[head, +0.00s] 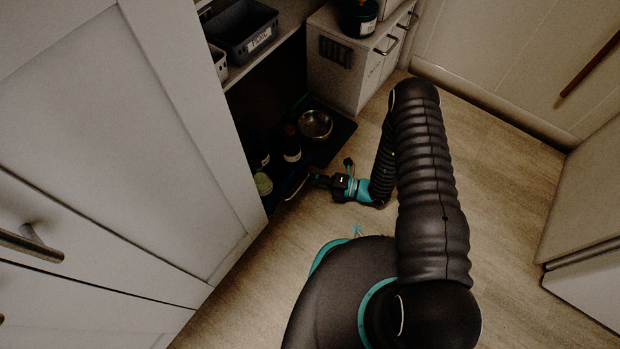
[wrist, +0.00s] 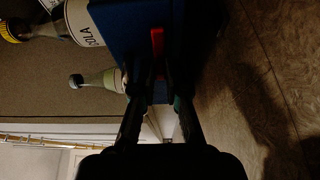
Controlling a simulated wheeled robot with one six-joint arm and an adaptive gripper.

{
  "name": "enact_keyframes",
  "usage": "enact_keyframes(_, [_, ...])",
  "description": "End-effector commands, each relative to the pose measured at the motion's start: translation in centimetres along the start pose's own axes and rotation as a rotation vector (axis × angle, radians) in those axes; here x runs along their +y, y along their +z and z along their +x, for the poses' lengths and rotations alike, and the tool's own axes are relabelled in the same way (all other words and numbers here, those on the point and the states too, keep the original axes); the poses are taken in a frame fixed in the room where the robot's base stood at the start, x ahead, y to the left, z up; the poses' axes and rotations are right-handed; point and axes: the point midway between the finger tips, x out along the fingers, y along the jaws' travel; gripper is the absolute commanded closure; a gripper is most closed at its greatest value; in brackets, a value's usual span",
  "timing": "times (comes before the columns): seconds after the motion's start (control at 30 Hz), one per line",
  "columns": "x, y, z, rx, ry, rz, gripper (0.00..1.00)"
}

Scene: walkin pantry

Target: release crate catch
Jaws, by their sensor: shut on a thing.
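The crate shows as a dark blue body (wrist: 130,32) in the wrist view, with bottles beyond it. A red strip, which looks like the crate catch (wrist: 157,45), runs along the crate. My gripper (wrist: 160,75) is shut on the red catch, with one finger on either side of it. The lower part of the catch is hidden between the dark fingers. In the head view my gripper (head: 312,181) reaches low into the shadowed bottom of the cupboard. The catch cannot be made out there.
A cola bottle (wrist: 84,22) and another bottle (wrist: 95,80) show beside the crate. A metal bowl (head: 315,124) stands behind my gripper. A grey bin (head: 243,42) sits on the shelf above. The cupboard panel (head: 215,200) is close on the left. Wooden floor (head: 510,190) is free to the right.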

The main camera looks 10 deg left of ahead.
Motion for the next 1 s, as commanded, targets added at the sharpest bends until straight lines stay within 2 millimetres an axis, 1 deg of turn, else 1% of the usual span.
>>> enact_keyframes(0.37, [0.03, 0.07, 0.01, -0.001, 0.002, 0.003, 1.00])
enact_keyframes(0.4, [0.03, 0.07, 0.01, -0.001, 0.002, 0.003, 0.80])
enact_keyframes(0.47, [0.03, 0.07, 0.01, -0.001, 0.002, 0.003, 0.65])
enact_keyframes(0.5, [0.03, 0.06, 0.01, -0.001, 0.002, 0.003, 0.62])
enact_keyframes(0.87, [0.09, 0.02, -0.02, 0.000, 0.003, 0.002, 0.62])
enact_keyframes(1.0, [0.08, 0.08, -0.67, -0.002, 0.003, 0.003, 0.62])
